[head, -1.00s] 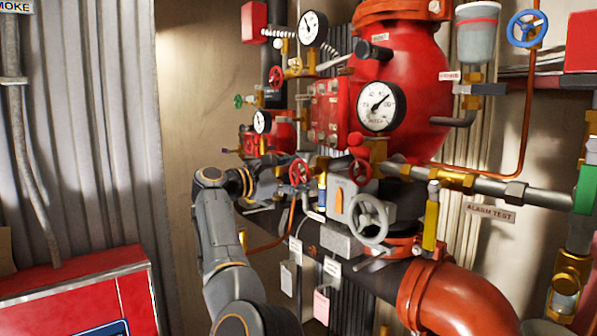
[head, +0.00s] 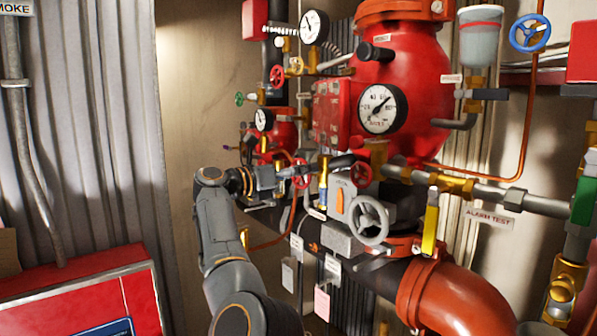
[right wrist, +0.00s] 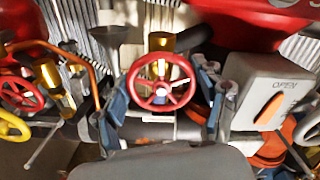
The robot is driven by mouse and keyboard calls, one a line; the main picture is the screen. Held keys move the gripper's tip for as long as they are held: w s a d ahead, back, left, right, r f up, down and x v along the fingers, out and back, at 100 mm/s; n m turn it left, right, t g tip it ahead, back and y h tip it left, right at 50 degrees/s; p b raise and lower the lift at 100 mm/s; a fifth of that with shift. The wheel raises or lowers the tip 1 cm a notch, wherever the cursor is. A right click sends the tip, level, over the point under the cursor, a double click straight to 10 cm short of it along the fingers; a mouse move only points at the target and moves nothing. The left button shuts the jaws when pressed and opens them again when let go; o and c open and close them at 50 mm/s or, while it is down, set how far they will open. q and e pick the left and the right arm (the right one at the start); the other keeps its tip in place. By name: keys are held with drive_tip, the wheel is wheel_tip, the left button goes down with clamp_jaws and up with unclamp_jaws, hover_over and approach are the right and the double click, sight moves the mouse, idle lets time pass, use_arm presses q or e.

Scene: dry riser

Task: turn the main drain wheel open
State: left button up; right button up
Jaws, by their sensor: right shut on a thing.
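A small red handwheel (right wrist: 162,58) with a pale hub sits in the middle of the right wrist view. It also shows in the head view (head: 301,172), left of the grey valve box. My right gripper (right wrist: 163,98) has a blue-grey finger on either side of this wheel and is shut on it. In the head view my right gripper (head: 283,175) reaches the wheel from the left, its fingers partly hidden among the pipes. I cannot read a label naming the main drain. My left gripper is out of view.
A grey box (head: 340,203) with an orange handle stands just right of the wheel, with a larger grey handwheel (head: 369,220) nearby. Pipes, gauges and another red wheel (head: 361,174) crowd the area. A red cabinet (head: 85,290) stands lower left.

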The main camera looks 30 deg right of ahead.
drive_tip(key=n, duration=0.5)
drive_tip(key=shift+w+n, duration=0.15)
drive_tip(key=shift+n, duration=0.15)
drive_tip(key=n, duration=0.5)
drive_tip(key=shift+f, duration=0.15)
drive_tip(key=n, duration=0.5)
drive_tip(key=shift+f+n, duration=0.15)
drive_tip(key=shift+n, duration=0.25)
drive_tip(key=shift+f+n, duration=0.1)
drive_tip(key=shift+n, duration=2.1)
drive_tip(key=o, duration=1.2)
drive_tip(key=a, duration=0.8)
drive_tip(key=s+a, duration=0.1)
drive_tip(key=a, duration=0.2)
drive_tip(key=shift+a, duration=0.4)
